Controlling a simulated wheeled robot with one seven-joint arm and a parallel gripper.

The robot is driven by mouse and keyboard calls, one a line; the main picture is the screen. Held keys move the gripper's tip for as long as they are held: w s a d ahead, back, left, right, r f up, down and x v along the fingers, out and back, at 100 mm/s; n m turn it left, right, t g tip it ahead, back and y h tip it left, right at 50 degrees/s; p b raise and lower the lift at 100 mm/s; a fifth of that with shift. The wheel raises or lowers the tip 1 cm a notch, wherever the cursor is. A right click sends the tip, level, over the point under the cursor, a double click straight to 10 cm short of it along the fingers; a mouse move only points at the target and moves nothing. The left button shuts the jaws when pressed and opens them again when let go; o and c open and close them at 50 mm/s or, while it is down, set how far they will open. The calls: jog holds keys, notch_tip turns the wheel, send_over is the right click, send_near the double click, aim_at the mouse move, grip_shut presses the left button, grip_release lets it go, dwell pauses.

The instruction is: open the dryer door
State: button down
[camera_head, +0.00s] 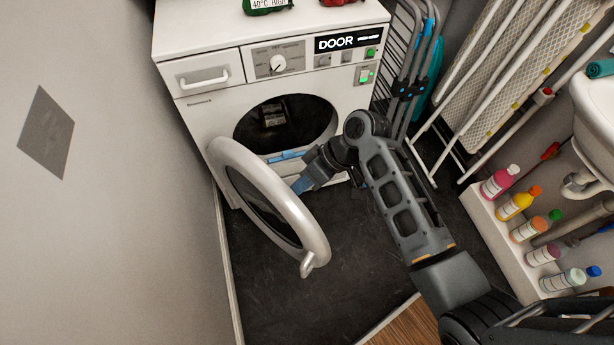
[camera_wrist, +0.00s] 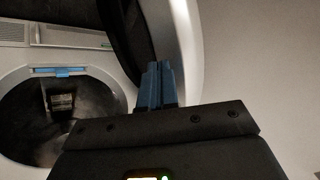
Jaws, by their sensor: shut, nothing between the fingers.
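The white dryer (camera_head: 190,113) stands against the back wall, and its round drum opening (camera_head: 318,122) is uncovered. The round dryer door (camera_head: 225,153) is swung well open to the left, its white ring around a dark glass, with a handle (camera_head: 308,264) at its outer edge. My gripper (camera_head: 300,186) is beside the inner side of the door, between it and the drum opening. In the wrist view the blue fingers (camera_wrist: 159,82) are together and empty, close to the door ring (camera_wrist: 186,50). I cannot tell if they touch it.
A grey wall (camera_head: 120,200) is close on the left of the door. A drying rack (camera_head: 405,75) and an ironing board (camera_head: 530,60) lean at the right. Several bottles (camera_head: 517,203) stand on a white ledge at the right. Dark floor in front of the dryer is clear.

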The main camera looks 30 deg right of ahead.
aim_at(283, 209)
jog(key=shift+m+t+h, duration=0.3)
jog(key=shift+m+t, duration=0.1)
jog(key=shift+m, duration=0.3)
jog(key=a+p, duration=0.1)
jog(key=a, duration=0.1)
jog(key=s+a+p, duration=0.1)
jog(key=a, duration=0.1)
jog(key=a+p, duration=0.1)
jog(key=a, duration=0.1)
jog(key=shift+s+a+r, duration=0.1)
jog(key=shift+s+r, duration=0.15)
jog(key=shift+s, duration=0.1)
jog(key=a+p, duration=0.1)
jog(key=a, duration=0.7)
jog(key=shift+a+f, duration=0.25)
jog(key=shift+a, duration=0.05)
jog(key=shift+s+d, duration=0.15)
